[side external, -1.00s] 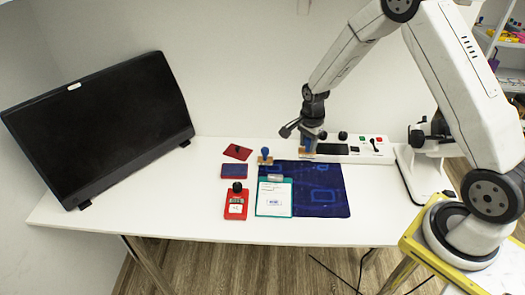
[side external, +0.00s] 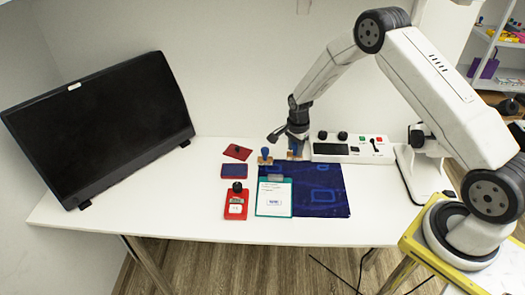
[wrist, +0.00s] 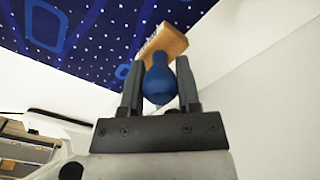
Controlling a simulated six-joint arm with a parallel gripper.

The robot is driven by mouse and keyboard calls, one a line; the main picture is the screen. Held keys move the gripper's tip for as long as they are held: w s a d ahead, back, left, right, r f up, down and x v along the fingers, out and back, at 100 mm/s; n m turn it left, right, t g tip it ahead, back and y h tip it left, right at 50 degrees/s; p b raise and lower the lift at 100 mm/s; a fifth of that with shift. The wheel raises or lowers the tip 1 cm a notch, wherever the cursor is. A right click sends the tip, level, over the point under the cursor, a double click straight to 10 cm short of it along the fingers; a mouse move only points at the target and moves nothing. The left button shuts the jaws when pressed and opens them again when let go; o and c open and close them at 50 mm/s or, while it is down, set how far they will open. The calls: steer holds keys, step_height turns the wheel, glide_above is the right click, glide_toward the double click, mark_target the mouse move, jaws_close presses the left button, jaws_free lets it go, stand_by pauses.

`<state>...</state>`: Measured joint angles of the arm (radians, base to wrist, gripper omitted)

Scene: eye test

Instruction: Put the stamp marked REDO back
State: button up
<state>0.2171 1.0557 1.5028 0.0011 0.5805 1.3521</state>
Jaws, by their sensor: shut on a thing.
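My gripper (side external: 297,146) is shut on a stamp with a blue handle and a wooden base (side external: 296,156), at the back of the dark blue mat (side external: 325,205). In the wrist view my gripper's fingers (wrist: 159,78) pinch the blue handle (wrist: 160,88), and the wooden base (wrist: 168,42) shows beyond it. I cannot read any marking on it, nor tell if it touches the surface. A second stamp with a blue handle (side external: 265,152) stands upright just left of my gripper, by the mat's back left corner.
A teal clipboard (side external: 259,205) with a white sheet overlaps the mat's left part. A control box (side external: 330,149) stands right; a dark monitor (side external: 100,130) left.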

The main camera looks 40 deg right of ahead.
mark_target(294, 154)
steer(key=shift+w+f, duration=0.2)
steer(key=shift+f, duration=1.5)
steer(key=shift+f, duration=0.15)
steer(key=o, duration=1)
step_height(294, 154, up, 12)
steer(key=shift+r, duration=0.1)
